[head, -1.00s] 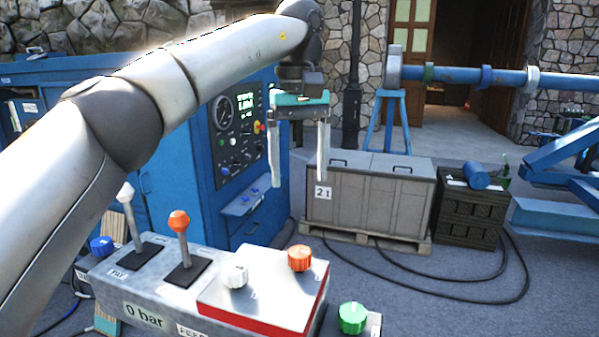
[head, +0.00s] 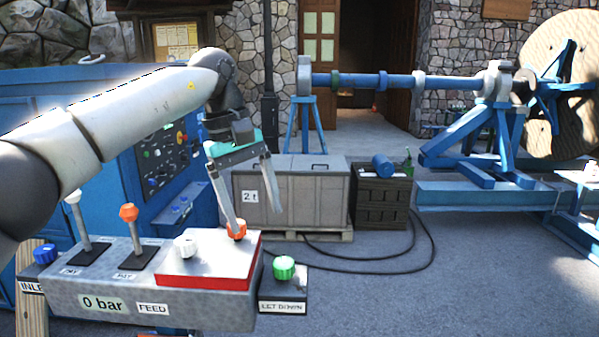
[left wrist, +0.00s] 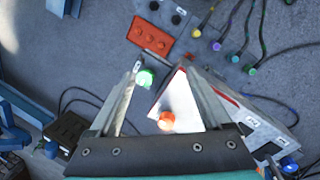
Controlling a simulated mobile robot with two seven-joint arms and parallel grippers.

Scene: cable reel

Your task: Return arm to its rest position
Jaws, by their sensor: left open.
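My left arm comes in from the left in the head view. Its left gripper (head: 258,222) points down, slightly tilted, with the two long fingers apart and nothing between them. One finger overlaps the orange knob (head: 237,229) on the red-sided box in the head view; I cannot tell contact there. In the left wrist view, the open fingers (left wrist: 160,65) frame the green knob (left wrist: 145,77) well beyond them, and the orange knob shows nearer the gripper's base. My right arm and gripper are not in view.
The control panel (head: 80,290) with two levers and a white knob (head: 186,246) stands below my left arm. A blue cabinet (head: 110,215) is behind it. A grey crate (head: 310,195) and a dark crate (head: 380,200) stand behind the gripper. The floor at right front is clear.

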